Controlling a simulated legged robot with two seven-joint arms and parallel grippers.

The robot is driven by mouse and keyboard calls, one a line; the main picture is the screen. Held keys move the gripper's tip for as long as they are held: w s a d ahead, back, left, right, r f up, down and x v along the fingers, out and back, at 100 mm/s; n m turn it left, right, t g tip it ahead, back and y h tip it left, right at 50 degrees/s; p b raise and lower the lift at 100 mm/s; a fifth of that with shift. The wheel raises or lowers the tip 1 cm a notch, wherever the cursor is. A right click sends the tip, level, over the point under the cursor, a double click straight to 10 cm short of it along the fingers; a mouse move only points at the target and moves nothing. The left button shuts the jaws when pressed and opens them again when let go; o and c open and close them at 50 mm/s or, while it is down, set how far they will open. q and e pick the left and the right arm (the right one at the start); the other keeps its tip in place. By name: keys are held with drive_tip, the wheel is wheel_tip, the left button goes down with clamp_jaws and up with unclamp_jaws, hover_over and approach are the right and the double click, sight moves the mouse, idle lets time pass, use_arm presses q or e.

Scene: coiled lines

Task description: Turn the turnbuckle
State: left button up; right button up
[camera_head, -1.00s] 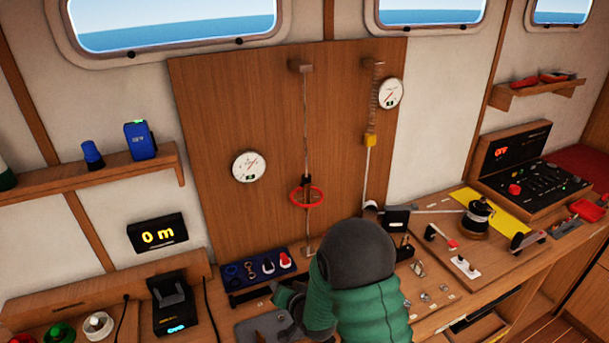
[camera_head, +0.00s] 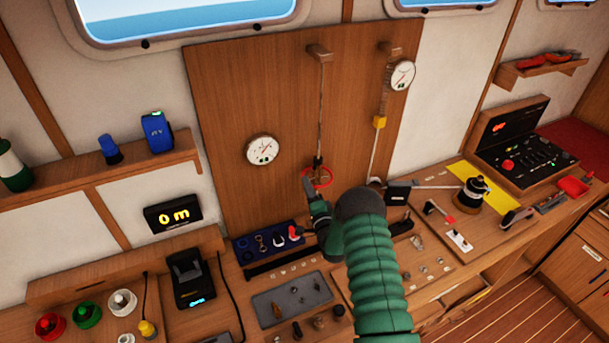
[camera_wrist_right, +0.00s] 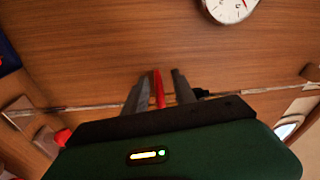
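The turnbuckle is a red ring (camera_head: 323,178) with a dark fitting on a thin vertical wire (camera_head: 321,110) in front of the wooden panel. My right gripper (camera_head: 309,184) is raised to the ring from below, and the arm hides the wire's lower end. In the right wrist view the two grey fingers (camera_wrist_right: 158,84) stand apart, one on each side of the red ring (camera_wrist_right: 158,90), seen edge-on. Narrow gaps seem to show beside it; I cannot tell whether either finger touches it. My left gripper is not in view.
A round gauge (camera_head: 262,150) is left of the wire; another gauge (camera_head: 402,75) and a yellow fitting (camera_head: 379,122) are to its right. Below are a blue tray (camera_head: 262,243) of shackles and a grey mat (camera_head: 290,297) with small parts. A winch (camera_head: 471,195) stands right.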

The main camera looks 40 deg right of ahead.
sight(310, 179)
drive_tip(key=shift+w+d+r, duration=0.4)
drive_tip(key=shift+w+d, duration=0.3)
drive_tip(key=shift+w, duration=0.15)
drive_tip(key=shift+w+d+f, duration=0.1)
drive_tip(key=shift+d+f, duration=0.05)
drive_tip(key=shift+d, duration=0.3)
drive_tip(key=shift+w+d+f, duration=0.1)
drive_tip(key=shift+d+f, duration=0.05)
drive_tip(key=shift+d, duration=0.25)
drive_tip(key=shift+w+d+f, duration=0.2)
drive_tip(key=shift+d+f, duration=0.05)
drive_tip(key=shift+d, duration=0.05)
drive_tip(key=shift+a+r, duration=0.1)
drive_tip(key=shift+a, duration=0.3)
drive_tip(key=c, duration=0.5)
drive_tip(key=shift+a+r, duration=0.15)
drive_tip(key=shift+a, duration=0.05)
clamp_jaws()
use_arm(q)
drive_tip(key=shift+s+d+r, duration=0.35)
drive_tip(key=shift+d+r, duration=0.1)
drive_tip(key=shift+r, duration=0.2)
use_arm(e)
drive_tip(key=shift+d, duration=0.1)
